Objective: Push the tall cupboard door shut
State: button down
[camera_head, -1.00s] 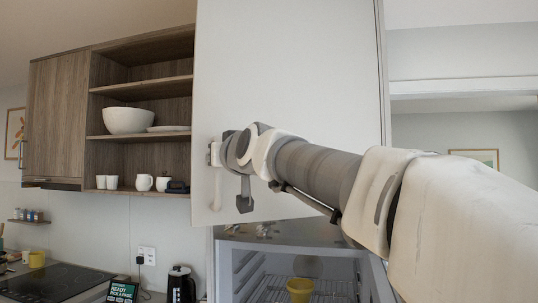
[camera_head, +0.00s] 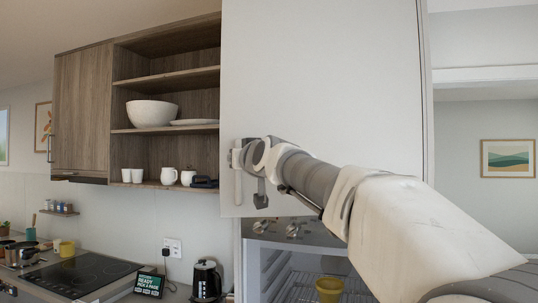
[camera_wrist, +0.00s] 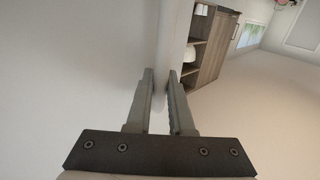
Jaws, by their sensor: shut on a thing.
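The tall cupboard door (camera_head: 330,90) is a plain white panel that fills the upper middle of the head view, and its inside is hidden. A pale upright handle (camera_head: 238,188) stands near its lower left edge. My gripper (camera_head: 237,158) is at the upper part of this handle, shut on it. In the wrist view my two fingers (camera_wrist: 163,85) close around the pale bar (camera_wrist: 172,40), with the broad white door face (camera_wrist: 75,70) on the left. I cannot tell how far the door stands from its frame.
Open wooden shelves (camera_head: 165,77) with a white bowl (camera_head: 152,113) and cups lie left of the door. Below the door is an open-fronted grey appliance (camera_head: 290,255) holding a yellow cup (camera_head: 329,289). A black kettle (camera_head: 206,279) and hob (camera_head: 85,275) are at lower left.

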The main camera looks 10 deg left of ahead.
jog(key=shift+d+p+x, duration=0.15)
jog(key=shift+p+x, duration=0.05)
jog(key=shift+x, duration=0.55)
jog(key=shift+d+p+x, duration=0.15)
jog(key=shift+p+x, duration=0.05)
jog(key=shift+x, duration=0.55)
jog(key=shift+w+r, duration=0.1)
jog(key=shift+w, duration=0.1)
jog(key=c, duration=0.8)
grip_release()
jog(key=b+v, duration=0.8)
jog(key=v, duration=0.9)
jog(key=shift+d, duration=0.2)
jog(key=shift+s, duration=0.15)
